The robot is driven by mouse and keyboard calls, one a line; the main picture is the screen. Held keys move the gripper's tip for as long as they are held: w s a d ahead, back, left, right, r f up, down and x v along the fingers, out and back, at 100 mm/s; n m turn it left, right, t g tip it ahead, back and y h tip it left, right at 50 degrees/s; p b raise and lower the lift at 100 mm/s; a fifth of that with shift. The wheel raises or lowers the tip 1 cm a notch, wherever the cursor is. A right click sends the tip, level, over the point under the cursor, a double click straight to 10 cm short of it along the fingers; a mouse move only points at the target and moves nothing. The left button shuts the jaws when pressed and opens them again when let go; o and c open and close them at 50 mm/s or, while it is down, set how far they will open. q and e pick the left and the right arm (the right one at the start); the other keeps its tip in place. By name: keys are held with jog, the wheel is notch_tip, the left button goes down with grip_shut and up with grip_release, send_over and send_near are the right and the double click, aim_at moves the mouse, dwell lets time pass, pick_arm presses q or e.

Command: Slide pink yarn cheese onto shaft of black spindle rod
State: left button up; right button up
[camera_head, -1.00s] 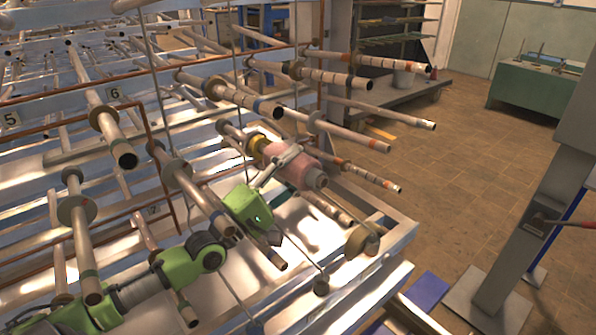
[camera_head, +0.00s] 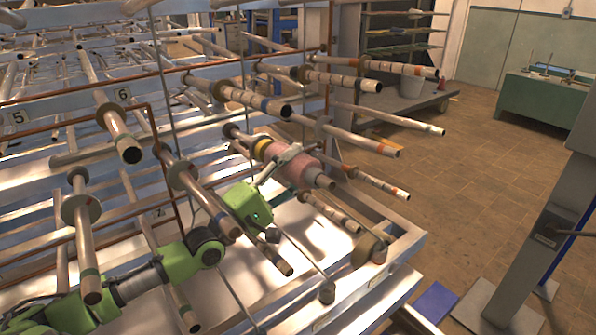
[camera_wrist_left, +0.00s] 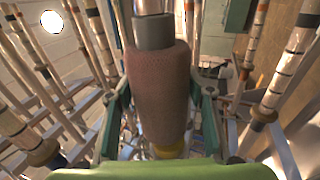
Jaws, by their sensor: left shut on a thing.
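The pink yarn cheese (camera_head: 302,168) is a pink cylinder with a grey core end sticking out toward the lower right. It lies tilted, in line with a rod (camera_head: 236,134) that has a yellow collar (camera_head: 262,149) behind the cheese. My left gripper (camera_head: 284,160) is shut around the cheese's sides. In the left wrist view the cheese (camera_wrist_left: 157,88) sits between the two green-grey fingers (camera_wrist_left: 160,108), its core end at the top. I cannot tell which rod is the black spindle, or how far the cheese is on a shaft. My right gripper is out of view.
Banded rods (camera_head: 343,80) stick out above, beside and below the cheese, close to my left gripper. Thin upright wires and a brown pipe cross the frame. A grey post (camera_head: 520,265) stands at the right. The tiled floor (camera_head: 455,175) between is open.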

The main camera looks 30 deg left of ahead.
pick_arm(q)
jog(key=shift+w+a+f+b, duration=0.1)
jog(key=shift+w+a+b, duration=0.15)
jog(key=shift+a+b, duration=0.45)
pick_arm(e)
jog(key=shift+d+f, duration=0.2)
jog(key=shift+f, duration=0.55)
pick_arm(q)
jog(key=o, duration=1.6)
jog(key=shift+a, duration=0.1)
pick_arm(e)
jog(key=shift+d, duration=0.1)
